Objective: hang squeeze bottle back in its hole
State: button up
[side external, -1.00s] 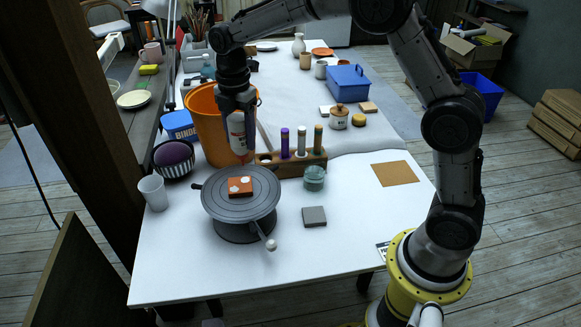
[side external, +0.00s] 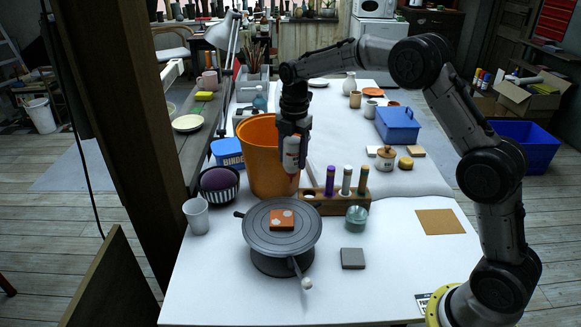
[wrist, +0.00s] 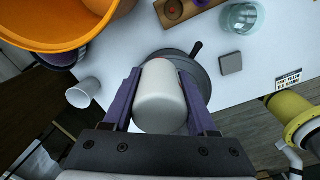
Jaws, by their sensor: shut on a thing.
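My gripper (side external: 292,132) points down, shut on a white squeeze bottle (side external: 291,158) with reddish marks. It holds the bottle nearly upright above the table, in front of the orange bucket. In the wrist view the bottle's pale rounded end (wrist: 160,97) sits between the purple fingers (wrist: 160,100). The wooden rack (side external: 322,205) stands just right of and below the bottle. Several coloured bottles, such as the purple one (side external: 330,180), stand in it. Its left end holds no bottle; a dark hole shows in the wrist view's rack (wrist: 187,9). The bottle's nozzle is not clear.
The orange bucket (side external: 258,160) is close behind and left of the bottle. A grey turntable (side external: 262,240) with an orange tile is in front. A glass jar (side external: 357,218) touches or nearly touches the rack's front. The table right of the grey block (side external: 352,258) is mostly clear.

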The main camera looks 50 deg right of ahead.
jog(key=d+f+m, duration=0.1)
jog(key=d+f, duration=0.6)
jog(key=d, duration=0.1)
jog(key=shift+w+f, duration=0.25)
jog(key=shift+f, duration=0.05)
jog(key=shift+f, duration=0.1)
dwell(0.4)
jog(key=shift+d+f, duration=0.1)
jog(key=shift+f, duration=2.1)
jog(key=shift+f, duration=0.9)
jog(key=o, duration=0.8)
